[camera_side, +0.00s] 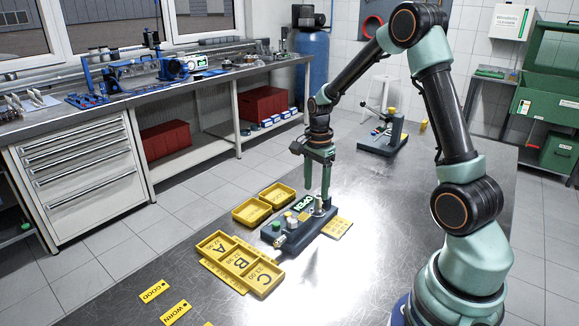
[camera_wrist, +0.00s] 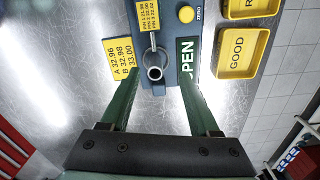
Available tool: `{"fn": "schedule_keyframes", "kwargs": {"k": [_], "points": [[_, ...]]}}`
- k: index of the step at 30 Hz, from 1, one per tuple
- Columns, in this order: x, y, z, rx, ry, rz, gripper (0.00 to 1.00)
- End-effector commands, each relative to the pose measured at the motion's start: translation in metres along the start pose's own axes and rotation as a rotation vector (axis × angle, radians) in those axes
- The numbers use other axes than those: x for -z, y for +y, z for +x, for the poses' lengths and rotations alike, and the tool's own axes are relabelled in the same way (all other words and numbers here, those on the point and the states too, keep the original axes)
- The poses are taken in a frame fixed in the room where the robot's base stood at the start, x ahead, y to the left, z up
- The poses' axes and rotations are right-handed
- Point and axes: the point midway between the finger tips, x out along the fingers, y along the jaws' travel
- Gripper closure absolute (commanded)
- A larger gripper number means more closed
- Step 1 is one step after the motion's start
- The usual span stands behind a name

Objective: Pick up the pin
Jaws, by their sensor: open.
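The pin (camera_wrist: 155,73) looks like a short hollow metal cylinder, seen nearly end-on in the wrist view. It sits at a dark blue-grey gauge fixture (camera_wrist: 168,20), below a thin metal rod. My gripper (camera_wrist: 160,76) is open and empty, with its two green fingers on either side of the pin in that view. I cannot tell whether either finger touches it. In the side view my gripper (camera_side: 318,188) points down over the right part of the fixture (camera_side: 291,236). The pin is small there and partly hidden by the fingers.
A green OPEN display (camera_wrist: 188,62) and a yellow ZERO button (camera_wrist: 186,14) are on the fixture. A yellow number plate (camera_wrist: 122,60) lies beside it. A yellow A-B-C tray (camera_side: 225,273) and two yellow bins (camera_side: 251,222) stand left of it.

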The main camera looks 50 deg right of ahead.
Motion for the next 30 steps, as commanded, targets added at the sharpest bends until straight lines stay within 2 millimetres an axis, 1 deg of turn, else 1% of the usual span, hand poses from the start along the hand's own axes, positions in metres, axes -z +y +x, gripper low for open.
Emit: {"fn": "schedule_keyframes", "kwargs": {"k": [2, 8, 12, 15, 20, 21, 23, 24, 25, 26, 30], "points": [[0.001, 0.002, 0.006, -0.002, -0.001, 0.0, 0.38], [0.004, 0.008, 0.034, -0.005, -0.001, 0.001, 0.38], [0.003, 0.007, 0.049, -0.002, -0.001, 0.0, 0.38], [0.003, 0.007, 0.052, 0.0, 0.0, 0.0, 0.38], [0.003, 0.006, 0.052, 0.001, 0.0, -0.001, 0.38], [0.003, 0.006, 0.052, 0.001, 0.0, -0.001, 0.42], [0.003, 0.006, 0.052, 0.0, 0.0, -0.001, 0.65], [0.003, 0.006, 0.052, 0.0, 0.0, -0.001, 0.8], [0.003, 0.006, 0.052, 0.0, 0.0, -0.001, 0.92], [0.003, 0.006, 0.052, 0.0, 0.0, -0.001, 1.0], [0.003, 0.006, 0.052, 0.001, 0.0, -0.001, 1.0]]}}
